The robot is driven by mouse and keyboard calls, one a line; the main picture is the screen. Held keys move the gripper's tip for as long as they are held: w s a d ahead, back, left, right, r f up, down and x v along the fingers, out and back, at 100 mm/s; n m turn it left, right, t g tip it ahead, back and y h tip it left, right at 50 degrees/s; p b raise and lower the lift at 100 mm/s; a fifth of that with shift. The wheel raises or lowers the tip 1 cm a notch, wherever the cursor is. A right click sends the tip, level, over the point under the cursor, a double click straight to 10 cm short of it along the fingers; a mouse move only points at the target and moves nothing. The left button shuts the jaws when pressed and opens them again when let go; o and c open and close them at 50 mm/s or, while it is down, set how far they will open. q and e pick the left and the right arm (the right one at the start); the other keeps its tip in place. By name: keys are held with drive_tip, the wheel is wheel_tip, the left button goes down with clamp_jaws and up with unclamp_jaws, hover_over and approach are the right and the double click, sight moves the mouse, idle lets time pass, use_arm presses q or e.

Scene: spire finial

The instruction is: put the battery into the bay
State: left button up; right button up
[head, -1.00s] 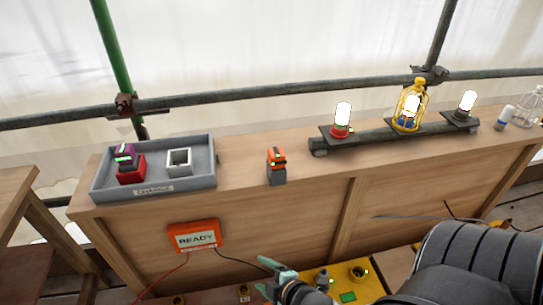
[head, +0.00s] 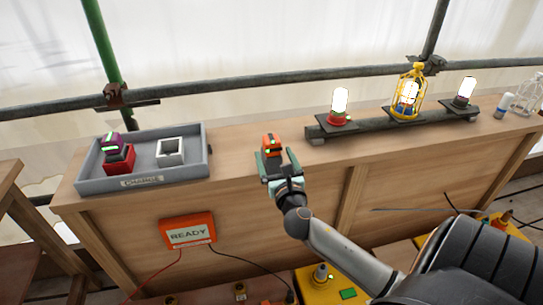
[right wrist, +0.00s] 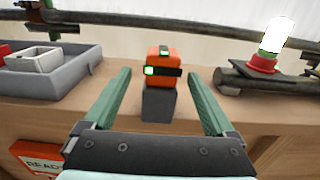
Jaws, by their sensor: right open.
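The orange battery (head: 271,143), with a black band and green lights, stands upright on the bench; its grey lower part (right wrist: 159,104) shows in the right wrist view. My right gripper (head: 273,160) is open in front of it. In the right wrist view its two green fingers lie left and right of the battery (right wrist: 164,67), with gaps on both sides. An open square grey bay (head: 170,152) stands in the grey tray (head: 195,178), left of the battery, and looks empty. A purple battery (head: 111,142) with a dark lower part sits in a red bay (head: 119,163). My left gripper is not in view.
A dark rail (head: 390,124) with lamps, one in a yellow cage (head: 409,95), lies right of the battery. An orange READY box (head: 188,232) hangs on the bench front. A scaffold pipe (head: 270,82) runs behind. Bench top between tray and battery is clear.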

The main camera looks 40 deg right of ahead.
sight(269, 140)
drive_tip(key=shift+b+x, duration=0.3)
drive_tip(key=shift+x, duration=3.6)
drive_tip(key=shift+f, duration=0.1)
drive_tip(key=shift+c, duration=0.3)
clamp_jaws()
